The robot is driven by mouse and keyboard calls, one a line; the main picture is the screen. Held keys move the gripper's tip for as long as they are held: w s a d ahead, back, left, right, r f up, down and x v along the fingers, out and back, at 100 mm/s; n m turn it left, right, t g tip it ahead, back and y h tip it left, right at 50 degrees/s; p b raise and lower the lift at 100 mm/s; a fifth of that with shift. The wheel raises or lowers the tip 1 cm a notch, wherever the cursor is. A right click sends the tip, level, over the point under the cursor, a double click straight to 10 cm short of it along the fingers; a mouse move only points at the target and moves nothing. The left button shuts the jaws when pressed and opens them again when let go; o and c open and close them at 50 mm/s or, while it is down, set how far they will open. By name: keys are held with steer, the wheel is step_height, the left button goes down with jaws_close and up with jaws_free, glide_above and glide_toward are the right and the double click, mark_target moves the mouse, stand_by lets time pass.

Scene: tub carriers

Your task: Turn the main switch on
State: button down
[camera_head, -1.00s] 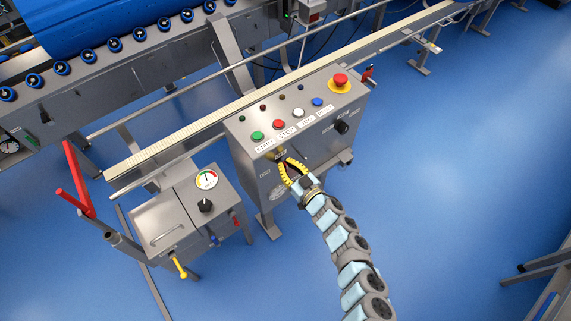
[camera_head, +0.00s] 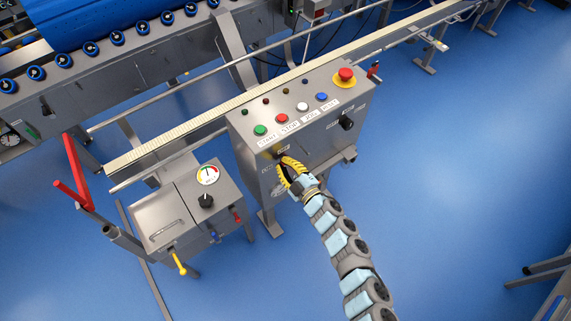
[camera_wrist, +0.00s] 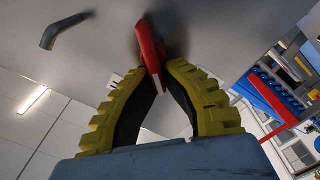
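The grey control box (camera_head: 300,130) stands in the middle of the head view. My gripper (camera_head: 284,160), with ribbed yellow fingers, is at its front face, just below the button panel. In the wrist view a red handle (camera_wrist: 148,45), which looks like the main switch, stands out from a grey surface. My gripper (camera_wrist: 158,72) has its fingertips closed in on both sides of this handle, and they look in contact with it. The fingers hide the handle in the head view, and its switch position cannot be read.
Green, red, white and blue buttons and a red emergency stop (camera_head: 345,75) sit on the sloped panel top. A black knob (camera_head: 346,123) is on the front face at right. A smaller box with a dial (camera_head: 207,175) stands at left.

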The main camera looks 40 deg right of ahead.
steer(key=n+b, duration=0.1)
steer(key=f+n+b, duration=0.1)
steer(key=n+b, duration=0.2)
steer(key=n, duration=0.1)
steer(key=shift+a+f, duration=0.25)
steer(key=shift+a, duration=0.05)
steer(key=shift+f+n+b, duration=0.15)
steer(key=shift+n+b, duration=1.4)
steer(key=shift+n, duration=0.05)
steer(key=c, duration=1.2)
jaws_free()
steer(key=shift+w, duration=0.1)
steer(key=shift+o, duration=0.2)
steer(key=s+a, duration=0.1)
steer(key=s, duration=1.1)
steer(key=shift+a, duration=0.3)
